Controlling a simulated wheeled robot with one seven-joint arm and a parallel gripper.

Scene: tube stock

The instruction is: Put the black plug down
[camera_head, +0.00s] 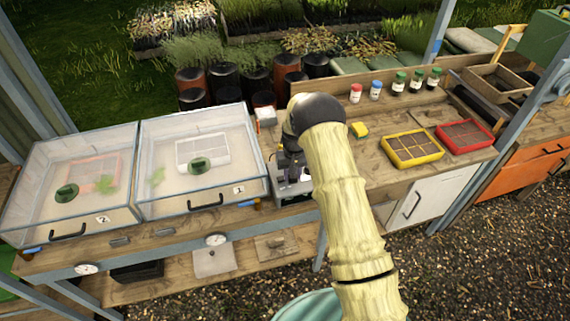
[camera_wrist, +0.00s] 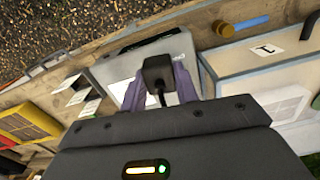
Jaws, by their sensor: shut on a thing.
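The black plug (camera_wrist: 157,70) is a small dark block with a cable, held between the purple fingers of my gripper (camera_wrist: 160,84) in the wrist view. In that view it is over a grey device (camera_wrist: 112,72) with a pale panel; whether it touches the device, I cannot tell. In the head view my gripper (camera_head: 289,166) points down at the bench between the clear-lidded boxes and the seed trays. The grey device (camera_head: 294,189) shows below it, partly hidden by my arm. The plug cannot be made out in the head view.
Two clear-lidded boxes, labelled 2 (camera_head: 72,190) and 1 (camera_head: 200,160), stand left of my gripper. A yellow tray (camera_head: 412,150) and a red tray (camera_head: 465,136) are to the right. Several small bottles (camera_head: 398,84) line the back.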

